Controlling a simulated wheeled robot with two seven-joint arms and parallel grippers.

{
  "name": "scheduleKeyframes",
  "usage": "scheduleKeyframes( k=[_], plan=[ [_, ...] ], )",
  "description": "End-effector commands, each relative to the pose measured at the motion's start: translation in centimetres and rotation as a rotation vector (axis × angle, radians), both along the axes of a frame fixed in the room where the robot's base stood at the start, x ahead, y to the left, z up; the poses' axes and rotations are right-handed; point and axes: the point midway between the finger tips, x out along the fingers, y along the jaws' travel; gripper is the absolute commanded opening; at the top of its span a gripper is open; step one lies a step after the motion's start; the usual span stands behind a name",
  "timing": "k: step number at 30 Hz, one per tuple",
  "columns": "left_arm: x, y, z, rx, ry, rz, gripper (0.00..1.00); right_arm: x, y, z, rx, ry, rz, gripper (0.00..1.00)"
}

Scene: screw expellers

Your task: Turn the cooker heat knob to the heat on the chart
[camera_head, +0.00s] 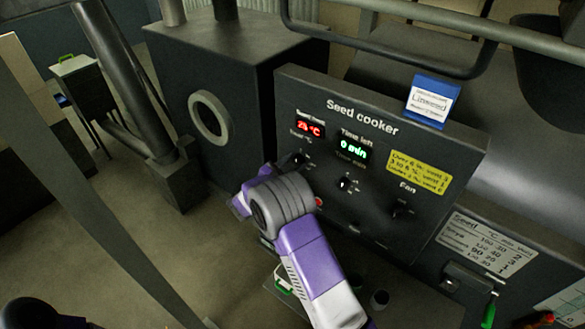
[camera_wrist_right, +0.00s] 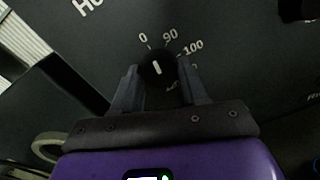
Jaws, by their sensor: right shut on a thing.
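The seed cooker panel (camera_head: 375,165) is dark, with a red temperature display (camera_head: 311,128) and a green "0 min" display (camera_head: 353,149). The black heat knob (camera_wrist_right: 157,67) has a white mark that points up and slightly left, towards 0; 90 and 100 are printed further right. In the head view the knob (camera_head: 297,158) is partly hidden by my arm. My right gripper (camera_wrist_right: 160,76) is shut on the knob, one finger on each side. The white chart (camera_head: 487,247), right of the panel, lists seeds with °C, min and vent. My left gripper is not in view.
A blue box with a white card (camera_head: 432,100) stands on the panel's top edge; its small print is hard to read. A yellow note (camera_head: 418,172) and the fan knob (camera_head: 402,211) are on the right. The time knob (camera_head: 344,184) sits right of my gripper.

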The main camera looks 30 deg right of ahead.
Motion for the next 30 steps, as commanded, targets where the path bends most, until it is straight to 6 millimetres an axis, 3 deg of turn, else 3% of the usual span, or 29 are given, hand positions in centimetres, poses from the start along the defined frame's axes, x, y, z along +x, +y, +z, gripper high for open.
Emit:
scheduleKeyframes(
  k=[18, 30],
  plan=[
    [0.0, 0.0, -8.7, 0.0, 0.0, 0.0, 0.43, -0.1, 0.0, -0.4, 0.187, -0.455, -0.001, 0.12],
    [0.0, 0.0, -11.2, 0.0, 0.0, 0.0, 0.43, -0.1, 0.0, -0.1, 0.251, -0.608, -0.002, 0.12]
  ],
)
